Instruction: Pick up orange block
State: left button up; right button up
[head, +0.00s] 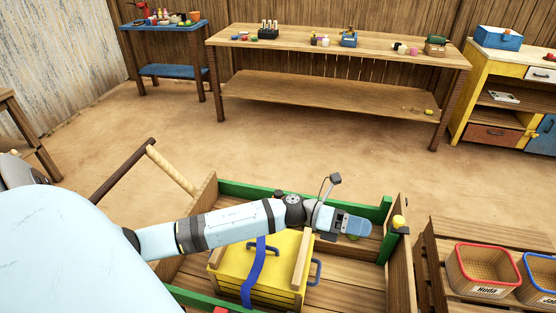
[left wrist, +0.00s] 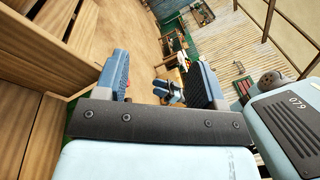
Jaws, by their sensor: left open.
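I cannot make out an orange block for certain in either view. My left gripper (head: 352,226) is above the right part of a wooden cart (head: 205,200) with green rims, just past a yellow box. In the left wrist view its two fingers (left wrist: 160,84) stand wide apart, with no block held between them. Beyond the fingers a small dark and bluish thing (left wrist: 168,90) shows, too small to name. My left arm hides part of the cart and box. My right gripper is not seen.
The yellow box (head: 232,272) with a blue strap (head: 254,270) lies in the cart. Red-rimmed (head: 487,271) and blue-rimmed (head: 540,275) baskets stand at right. A long table (head: 335,48) with small items stands behind, across open floor.

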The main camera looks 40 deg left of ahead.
pick_arm(q)
jog(key=w+a+f+m+g+y+b, duration=0.3)
jog(key=a+f+m+g+b, duration=0.15)
jog(key=m, duration=0.45)
jog(key=m+g+y+b, duration=0.2)
jog(key=m+y+b, duration=0.6)
jog(key=y, duration=0.5)
send_near(278, 192)
jog(key=f, duration=0.2)
jog(key=f+b, duration=0.1)
jog(key=f, duration=0.1)
jog(key=d+f, duration=0.1)
jog(key=shift+w+f, duration=0.2)
jog(key=shift+f, duration=0.2)
jog(key=f, duration=0.1)
jog(key=f+b, duration=0.1)
jog(key=f, duration=0.1)
jog(key=shift+s+d+f+g, duration=0.2)
jog(key=shift+d+f+g, duration=0.05)
jog(key=shift+d+f, duration=0.1)
jog(key=shift+f, duration=0.35)
jog(key=c, duration=1)
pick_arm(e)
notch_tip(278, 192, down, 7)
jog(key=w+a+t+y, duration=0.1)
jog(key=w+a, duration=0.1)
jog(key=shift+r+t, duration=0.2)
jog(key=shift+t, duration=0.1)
